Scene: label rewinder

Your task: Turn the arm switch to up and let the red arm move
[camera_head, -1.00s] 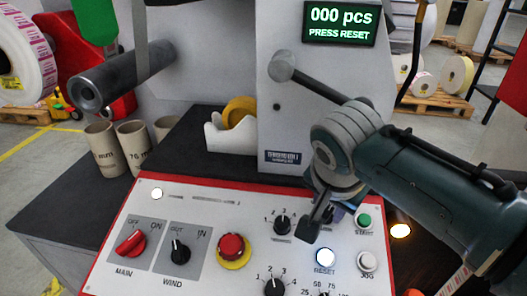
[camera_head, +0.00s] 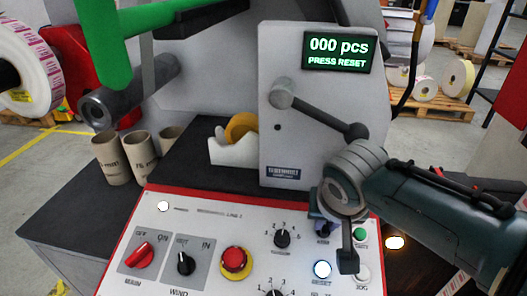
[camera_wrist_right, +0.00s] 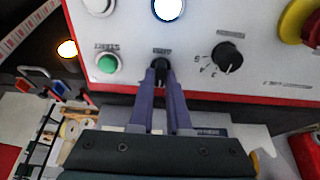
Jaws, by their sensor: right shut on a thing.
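The arm switch (camera_wrist_right: 161,74) is a small black knob on the light grey control panel (camera_wrist_right: 245,20). My right gripper (camera_wrist_right: 161,85) is shut on it, with one purple finger on each side. In the head view my right gripper (camera_head: 323,225) reaches down to the switch beside the start button, and its wrist hides part of the panel. I cannot make out which way the knob points. A red machine part (camera_head: 72,72) shows at the left, behind the grey roller; I cannot tell whether it is the red arm. My left gripper is not in view.
The display (camera_head: 337,52) reads 000 pcs, PRESS RESET. The lit reset button (camera_head: 322,269) and green start button (camera_head: 360,235) are close to the gripper. A red stop button (camera_head: 235,262), main switch (camera_head: 140,255) and wind switch (camera_head: 184,263) lie left. A grey crank (camera_head: 320,115) stands behind.

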